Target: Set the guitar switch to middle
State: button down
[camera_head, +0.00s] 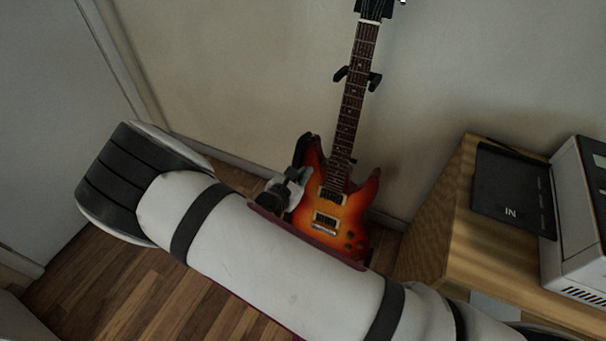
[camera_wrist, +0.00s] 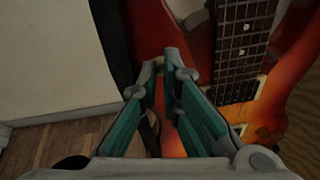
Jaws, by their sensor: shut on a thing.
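The sunburst electric guitar (camera_head: 362,197) stands upright against the wall, its neck resting in a black wall hanger. In the wrist view its red-orange body (camera_wrist: 182,28) and dark fretboard (camera_wrist: 242,40) fill the upper right. My gripper (camera_head: 298,177) is at the left upper part of the body, beside the neck. In the wrist view my gripper (camera_wrist: 161,64) has its teal-padded fingers converging at the body's face. They are shut on a small pale piece, apparently the guitar switch (camera_wrist: 159,60), mostly hidden by the fingertips. Its position cannot be read.
A wooden cabinet (camera_head: 445,215) stands to the right of the guitar, with a black flat panel (camera_head: 511,185) and a white device (camera_head: 583,220) on it. Wooden floor (camera_head: 130,290) is open at lower left. My arm crosses in front of the guitar's lower body.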

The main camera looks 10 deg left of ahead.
jog(key=shift+s+f+t+h+b, duration=0.15)
jog(key=shift+f+t+h+b, duration=0.3)
jog(key=shift+t+b, duration=0.5)
jog(key=shift+s+f+t+h+b, duration=0.1)
jog(key=shift+f+t+h+b, duration=0.3)
jog(key=shift+t+b, duration=0.55)
jog(key=c, duration=1.8)
grip_release()
jog(key=shift+o, duration=0.2)
jog(key=v, duration=1.2)
jog(key=shift+r, duration=0.15)
